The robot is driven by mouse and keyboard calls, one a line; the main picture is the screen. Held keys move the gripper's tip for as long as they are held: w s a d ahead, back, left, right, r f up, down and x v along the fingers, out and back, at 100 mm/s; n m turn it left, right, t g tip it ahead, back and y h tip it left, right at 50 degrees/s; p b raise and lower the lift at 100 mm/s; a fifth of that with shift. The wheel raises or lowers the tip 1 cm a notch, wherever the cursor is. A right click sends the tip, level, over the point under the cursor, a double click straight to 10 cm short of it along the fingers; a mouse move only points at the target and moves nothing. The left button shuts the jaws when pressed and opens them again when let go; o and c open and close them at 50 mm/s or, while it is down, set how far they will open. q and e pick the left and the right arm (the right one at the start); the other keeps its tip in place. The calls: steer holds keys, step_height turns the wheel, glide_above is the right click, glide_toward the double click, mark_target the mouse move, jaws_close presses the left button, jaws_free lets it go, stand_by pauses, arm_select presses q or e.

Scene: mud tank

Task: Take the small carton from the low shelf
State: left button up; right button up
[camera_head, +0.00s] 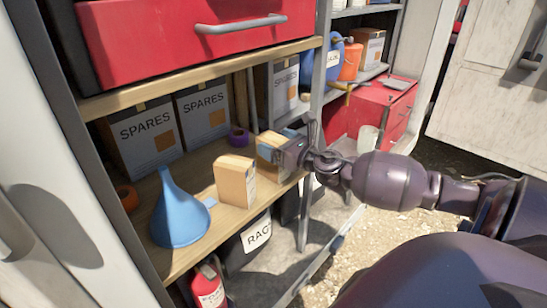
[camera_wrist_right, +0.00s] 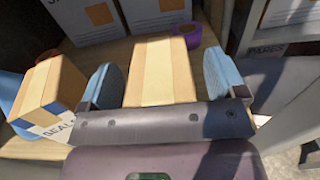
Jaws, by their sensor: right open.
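Two small tan cartons stand on the low wooden shelf (camera_head: 238,216). The right-hand carton (camera_head: 267,155) is partly hidden by my right gripper (camera_head: 287,150); it also shows in the right wrist view (camera_wrist_right: 160,75). There my right gripper (camera_wrist_right: 163,82) is open, with one blue-grey pad on each side of this carton. The other carton (camera_head: 234,183) stands to the left, outside the fingers, with a white label reading "SEAL" in the wrist view (camera_wrist_right: 48,95). My left gripper is not in view.
A blue funnel (camera_head: 178,215) stands left of the cartons. Two grey SPARES boxes (camera_head: 145,138) and a purple tape roll (camera_head: 238,136) are behind. A red drawer (camera_head: 190,40) hangs above. A grey upright (camera_head: 311,80) stands close by my right gripper.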

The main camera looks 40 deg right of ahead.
steer(key=shift+c, duration=0.4)
steer(key=c, duration=1.3)
